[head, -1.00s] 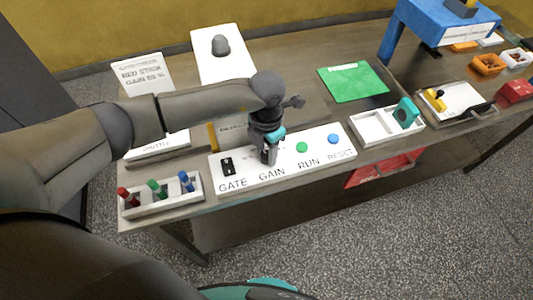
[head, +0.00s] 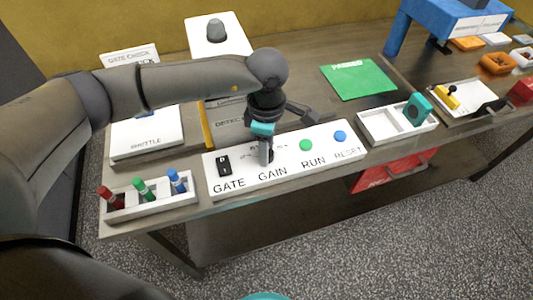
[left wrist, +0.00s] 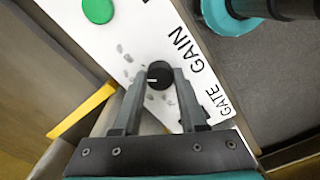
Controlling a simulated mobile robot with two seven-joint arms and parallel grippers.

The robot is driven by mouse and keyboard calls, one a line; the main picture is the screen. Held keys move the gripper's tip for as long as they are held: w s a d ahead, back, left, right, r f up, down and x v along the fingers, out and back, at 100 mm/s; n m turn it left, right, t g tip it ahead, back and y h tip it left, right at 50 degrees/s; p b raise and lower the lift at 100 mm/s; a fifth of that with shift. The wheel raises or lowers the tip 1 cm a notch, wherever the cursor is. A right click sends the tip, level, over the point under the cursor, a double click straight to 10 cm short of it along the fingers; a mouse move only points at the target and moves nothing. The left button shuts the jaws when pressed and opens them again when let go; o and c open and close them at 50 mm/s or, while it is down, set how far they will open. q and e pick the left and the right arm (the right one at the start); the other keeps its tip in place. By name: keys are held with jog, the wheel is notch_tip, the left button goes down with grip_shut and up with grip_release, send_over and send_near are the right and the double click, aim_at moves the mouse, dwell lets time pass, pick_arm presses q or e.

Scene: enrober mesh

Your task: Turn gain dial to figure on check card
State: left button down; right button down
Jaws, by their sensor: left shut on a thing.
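The gain dial (left wrist: 160,74) is a small black knob with a white mark on the white control panel (head: 325,155), above the printed word GAIN. My left gripper (head: 266,158) comes down on it from above, and in the left wrist view its two fingers (left wrist: 157,84) stand on either side of the knob, shut on it. The dial's scale marks are too small to read. The check card (head: 130,54) stands at the back left; its heading GATE CHECK shows, but my arm hides most of the lines below. My right gripper is not in view.
The panel also has a black GATE switch (head: 224,166), a green RUN button (head: 306,145) and a blue RESET button (head: 340,135). A tray of coloured sticks (head: 150,206) is at the left. A white tray (head: 375,125) and a green sheet (head: 358,80) lie right.

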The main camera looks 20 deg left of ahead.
pick_arm(q)
jog(key=shift+d+m+b, duration=0.1)
jog(key=shift+m+b, duration=1.5)
jog(key=shift+m, duration=0.5)
jog(key=shift+r, duration=0.1)
jog(key=shift+c, duration=2.3)
grip_release()
notch_tip(320, 180, up, 15)
jog(key=p, duration=0.1)
